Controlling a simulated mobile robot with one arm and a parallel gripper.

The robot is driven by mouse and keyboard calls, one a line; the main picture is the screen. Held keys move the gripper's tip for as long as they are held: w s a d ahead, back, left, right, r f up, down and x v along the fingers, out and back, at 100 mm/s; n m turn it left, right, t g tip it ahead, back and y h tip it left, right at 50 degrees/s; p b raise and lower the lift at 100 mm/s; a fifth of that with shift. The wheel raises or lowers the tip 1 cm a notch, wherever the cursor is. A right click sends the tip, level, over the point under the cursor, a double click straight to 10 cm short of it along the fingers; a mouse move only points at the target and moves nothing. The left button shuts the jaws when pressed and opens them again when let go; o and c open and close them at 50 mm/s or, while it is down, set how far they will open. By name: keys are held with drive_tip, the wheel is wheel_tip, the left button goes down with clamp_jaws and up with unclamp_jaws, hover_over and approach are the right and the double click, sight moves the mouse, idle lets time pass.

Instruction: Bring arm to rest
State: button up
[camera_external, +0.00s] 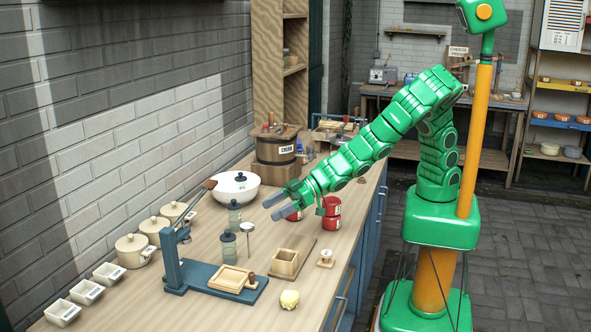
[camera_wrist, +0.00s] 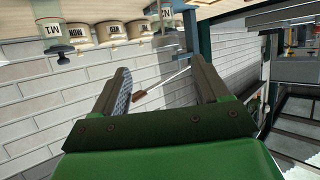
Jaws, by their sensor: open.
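My green arm reaches left over the wooden counter from my base at the right. My gripper (camera_external: 280,207) is above the counter, apart from the things below it. Its two grey fingers are spread, with nothing between them. In the wrist view my gripper (camera_wrist: 160,82) shows open at the bottom, and the picture is tilted nearly upside down. A brown-tipped lever handle (camera_wrist: 139,96) shows beyond the gap between the fingers. Red tins (camera_external: 330,207) stand close to the gripper, partly hidden by it.
The counter (camera_external: 205,313) holds a blue press (camera_external: 178,268), a white bowl (camera_external: 237,187), a wooden churn (camera_external: 276,150), grey-green jars (camera_external: 228,246), a wooden box (camera_external: 286,262), lidded pots (camera_external: 134,250) and small white dishes (camera_external: 62,313). A brick wall (camera_external: 130,130) runs behind. Open floor (camera_external: 530,250) lies at the right.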

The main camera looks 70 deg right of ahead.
drive_tip(key=w+d+r+t+h, duration=0.1)
drive_tip(key=w+d+r, duration=0.35)
drive_tip(key=r, duration=0.35)
drive_tip(key=w+d+r+m+t+h, duration=0.1)
drive_tip(key=w+d+r, duration=0.3)
drive_tip(key=d+r, duration=0.3)
drive_tip(key=w+d+r+t+h, duration=0.1)
drive_tip(key=w+d+r, duration=0.35)
drive_tip(key=r, duration=0.55)
drive_tip(key=d+r+t+h, duration=0.1)
drive_tip(key=d+r+h, duration=0.1)
drive_tip(key=d+r, duration=2)
drive_tip(key=s+d+f+m+g+h, duration=0.15)
drive_tip(key=s+d+f+g, duration=0.25)
drive_tip(key=s+d+f, duration=0.5)
drive_tip(key=s+d+f+m+g+h, duration=0.1)
drive_tip(key=s+d+f+m+g, duration=0.15)
drive_tip(key=s+f, duration=0.75)
drive_tip(key=s+d+f+m+g, duration=0.1)
drive_tip(key=s+f+g, duration=0.3)
drive_tip(key=s+f, duration=0.5)
drive_tip(key=s+d+f+m+g+h, duration=0.1)
drive_tip(key=s+d+f+g, duration=0.3)
drive_tip(key=s+f, duration=0.6)
drive_tip(key=s+m+g, duration=0.1)
drive_tip(key=s, duration=0.2)
drive_tip(key=shift+s+d+f, duration=0.15)
drive_tip(key=shift+s+d, duration=0.1)
drive_tip(key=shift+d, duration=0.1)
